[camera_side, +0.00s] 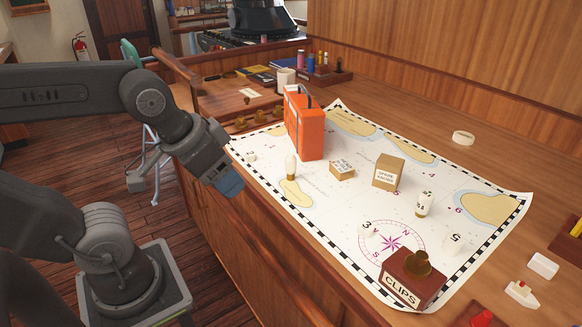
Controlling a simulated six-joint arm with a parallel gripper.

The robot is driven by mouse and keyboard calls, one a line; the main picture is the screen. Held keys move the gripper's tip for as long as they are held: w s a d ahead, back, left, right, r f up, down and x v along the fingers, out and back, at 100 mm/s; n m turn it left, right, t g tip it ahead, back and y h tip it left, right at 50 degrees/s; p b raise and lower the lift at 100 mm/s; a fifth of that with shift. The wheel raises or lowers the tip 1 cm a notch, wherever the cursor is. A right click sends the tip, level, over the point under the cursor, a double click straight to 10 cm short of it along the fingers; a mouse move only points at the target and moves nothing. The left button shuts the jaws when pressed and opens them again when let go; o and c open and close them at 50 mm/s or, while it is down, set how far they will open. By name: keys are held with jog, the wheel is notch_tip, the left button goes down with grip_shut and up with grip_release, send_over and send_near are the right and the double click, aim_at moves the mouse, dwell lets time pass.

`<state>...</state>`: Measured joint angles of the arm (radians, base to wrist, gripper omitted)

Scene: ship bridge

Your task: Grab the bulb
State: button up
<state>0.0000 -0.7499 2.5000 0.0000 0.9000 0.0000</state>
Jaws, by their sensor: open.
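A small pale, bulb-like item (291,168) stands upright on the chart (330,212), just right of my gripper. A second pale item (424,204) with dark marks stands farther right on the chart; I cannot tell for sure which of the two is the bulb. My gripper (229,184) is open, with bluish fingers, over the front left edge of the table. It is apart from both items and holds nothing. Its fingertips are partly turned away.
An orange case (307,128) stands behind the nearer pale item. Two cardboard boxes (388,173) (342,169) sit mid-chart. A brown box marked CLIPS (411,279) is at the front. The chart between the nearer item and the CLIPS box is mostly clear.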

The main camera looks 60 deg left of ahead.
jog(key=n+g+y, duration=0.1)
jog(key=n+y, duration=0.3)
jog(key=n, duration=0.5)
send_near(290, 160)
jog(key=x, duration=0.7)
jog(key=shift+w+f, duration=0.1)
jog(key=shift+w, duration=0.1)
jog(key=shift+s+x, duration=0.2)
jog(key=shift+x, duration=2.4)
jog(key=shift+a, duration=0.1)
jog(key=shift+c, duration=0.3)
jog(key=c, duration=0.9)
